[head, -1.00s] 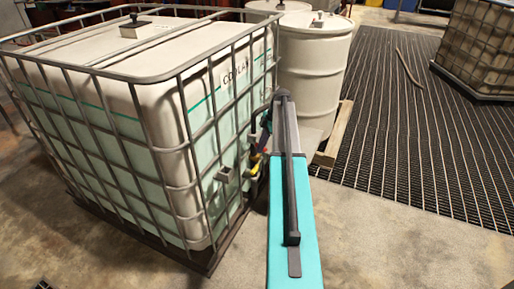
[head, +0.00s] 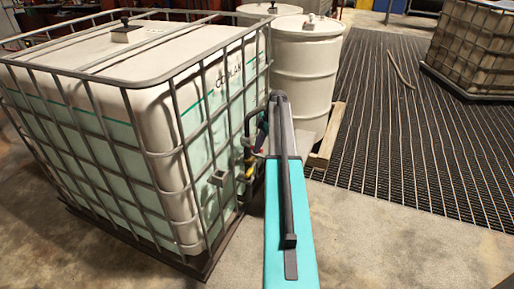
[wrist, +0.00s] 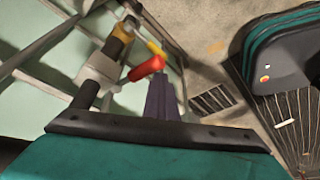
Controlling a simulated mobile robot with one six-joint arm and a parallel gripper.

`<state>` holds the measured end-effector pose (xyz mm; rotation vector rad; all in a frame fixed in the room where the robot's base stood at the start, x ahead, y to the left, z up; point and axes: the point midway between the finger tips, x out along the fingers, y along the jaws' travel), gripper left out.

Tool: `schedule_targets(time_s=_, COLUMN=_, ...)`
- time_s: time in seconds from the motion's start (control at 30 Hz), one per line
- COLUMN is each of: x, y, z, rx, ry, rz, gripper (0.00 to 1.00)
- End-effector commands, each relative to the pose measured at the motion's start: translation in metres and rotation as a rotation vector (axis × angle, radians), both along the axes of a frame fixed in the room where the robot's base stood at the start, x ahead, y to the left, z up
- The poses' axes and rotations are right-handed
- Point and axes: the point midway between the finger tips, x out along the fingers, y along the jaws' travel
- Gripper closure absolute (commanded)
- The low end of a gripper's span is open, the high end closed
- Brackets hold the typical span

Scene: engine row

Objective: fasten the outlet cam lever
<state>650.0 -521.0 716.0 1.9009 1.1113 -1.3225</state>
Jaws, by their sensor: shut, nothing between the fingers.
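The outlet fittings show in the wrist view: a grey-white valve body (wrist: 100,70), a brass-coloured collar (wrist: 120,38), a red handle (wrist: 147,68) and a yellow lever (wrist: 156,48). I cannot tell for sure which is the cam lever. My gripper (wrist: 160,80) is shut and empty, its tips just below the red handle in the picture; whether they touch it is unclear.
Cage bars (head: 185,145) surround the tank close to the outlet. White drums (head: 305,70) stand behind my arm, by a wooden pallet (head: 326,137). A floor grate (wrist: 212,100) lies below the gripper. The dark slatted mat (head: 410,130) at right has open room.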

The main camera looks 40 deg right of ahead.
Motion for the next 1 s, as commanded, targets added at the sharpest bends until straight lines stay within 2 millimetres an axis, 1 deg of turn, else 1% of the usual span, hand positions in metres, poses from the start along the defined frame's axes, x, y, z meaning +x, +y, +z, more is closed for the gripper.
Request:
schedule_targets(time_s=0.03, x=-0.001, y=-0.012, z=0.002, rx=-0.022, ry=-0.005, rz=-0.013, gripper=1.0)
schedule_targets(time_s=0.17, x=-0.001, y=-0.013, z=0.005, rx=-0.022, ry=-0.005, rz=-0.014, gripper=1.0)
schedule_targets(time_s=0.27, x=0.0, y=-0.015, z=0.012, rx=-0.023, ry=-0.006, rz=-0.013, gripper=1.0)
schedule_targets(time_s=0.37, x=0.002, y=-0.017, z=0.022, rx=-0.023, ry=-0.006, rz=-0.012, gripper=1.0)
schedule_targets(time_s=0.8, x=0.008, y=-0.025, z=0.08, rx=-0.008, ry=-0.002, rz=0.003, gripper=1.0)
schedule_targets(time_s=1.0, x=0.01, y=-0.027, z=0.093, rx=-0.004, ry=-0.001, rz=0.008, gripper=1.0)
